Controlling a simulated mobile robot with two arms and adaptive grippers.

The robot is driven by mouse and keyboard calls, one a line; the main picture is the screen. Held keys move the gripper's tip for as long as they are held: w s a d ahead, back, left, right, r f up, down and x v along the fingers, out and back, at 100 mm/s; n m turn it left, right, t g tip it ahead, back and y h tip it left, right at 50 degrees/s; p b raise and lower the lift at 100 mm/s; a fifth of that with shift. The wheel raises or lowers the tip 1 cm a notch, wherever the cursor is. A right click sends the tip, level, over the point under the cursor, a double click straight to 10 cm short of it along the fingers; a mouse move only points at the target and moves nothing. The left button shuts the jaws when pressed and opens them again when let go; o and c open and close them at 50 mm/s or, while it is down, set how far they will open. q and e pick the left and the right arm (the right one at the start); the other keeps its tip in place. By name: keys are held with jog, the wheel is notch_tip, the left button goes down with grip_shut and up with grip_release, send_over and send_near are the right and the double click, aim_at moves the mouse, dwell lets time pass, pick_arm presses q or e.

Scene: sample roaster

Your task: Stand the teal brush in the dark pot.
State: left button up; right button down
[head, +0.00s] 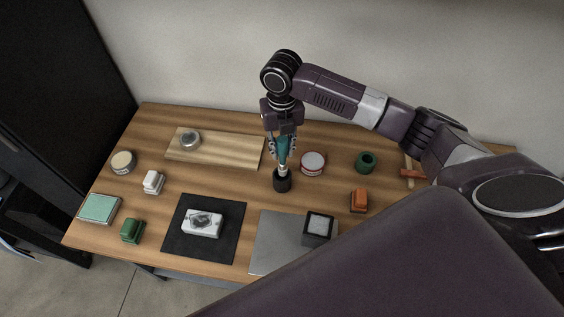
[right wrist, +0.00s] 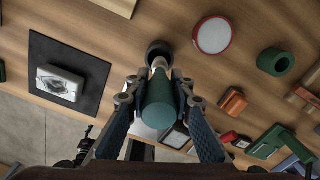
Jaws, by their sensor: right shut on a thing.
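The teal brush (head: 282,151) is upright between the fingers of my right gripper (head: 282,148), which is shut on its handle. The dark pot (head: 282,184) stands on the table directly below. The brush's lower end meets the pot's mouth; I cannot tell how far inside it is. In the right wrist view the teal handle (right wrist: 160,102) lies between the fingers (right wrist: 160,98), and its pale lower part points to the dark pot (right wrist: 158,48), partly covering it. My left gripper is not in view.
A red-rimmed round tin (head: 313,163) stands close right of the pot, with a green ring (head: 366,161) and orange block (head: 359,199) farther right. A wooden board (head: 226,152) lies left; a black mat (head: 229,245) and grey sheet (head: 264,257) lie in front.

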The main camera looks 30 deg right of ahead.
aim_at(282, 138)
notch_tip(282, 138, down, 7)
jog(key=shift+r+p, duration=0.15)
jog(key=shift+p, duration=0.2)
jog(key=shift+f, duration=0.4)
jog(key=c, duration=1.7)
grip_release()
notch_tip(282, 138, up, 12)
jog(key=shift+r+b, duration=0.1)
jog(key=shift+b, duration=0.65)
jog(key=shift+s, duration=0.1)
